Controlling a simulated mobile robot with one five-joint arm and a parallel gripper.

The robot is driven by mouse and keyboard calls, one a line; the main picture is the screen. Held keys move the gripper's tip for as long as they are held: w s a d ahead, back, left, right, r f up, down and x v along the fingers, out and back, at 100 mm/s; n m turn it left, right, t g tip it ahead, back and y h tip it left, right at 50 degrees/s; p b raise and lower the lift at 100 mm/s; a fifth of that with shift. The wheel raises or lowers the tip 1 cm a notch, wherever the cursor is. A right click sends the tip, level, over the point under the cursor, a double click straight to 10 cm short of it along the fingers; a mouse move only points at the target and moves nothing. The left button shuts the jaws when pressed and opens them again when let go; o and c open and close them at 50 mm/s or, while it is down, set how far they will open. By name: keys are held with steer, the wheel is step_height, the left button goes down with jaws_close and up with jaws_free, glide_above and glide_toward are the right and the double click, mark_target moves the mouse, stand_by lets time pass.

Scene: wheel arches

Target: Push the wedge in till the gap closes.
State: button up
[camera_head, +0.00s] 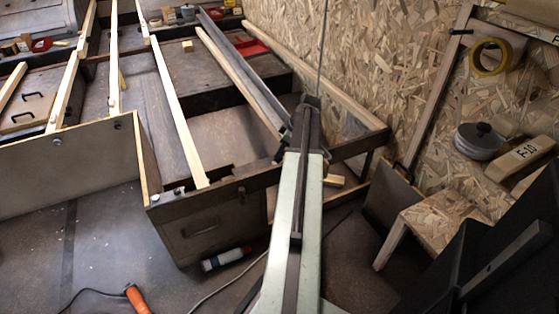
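My pale green arm (295,230) reaches up from the bottom middle to the dark frame's near right corner. Its dark far end (308,115) is in front of the frame. No gripper fingers can be made out. I cannot tell for sure which piece is the wedge. A small pale wood piece (333,180) lies just right of my arm, partly hidden by it. Another small pale block (187,46) rests on the dark surface further back. No gap beside either piece can be made out.
Long pale rails (178,115) run over the dark frame (235,180). A spray can (225,258) and an orange-handled tool (137,299) lie on the floor, with a cable. A chipboard stool (440,215) and dark panels stand at right. The floor at lower left is mostly clear.

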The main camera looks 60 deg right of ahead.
steer(key=b+x, duration=0.1)
steer(key=x, duration=0.2)
steer(key=shift+f+b, duration=0.2)
steer(key=shift+b, duration=0.2)
steer(key=shift+r, duration=0.1)
jaws_close()
stand_by(0.9)
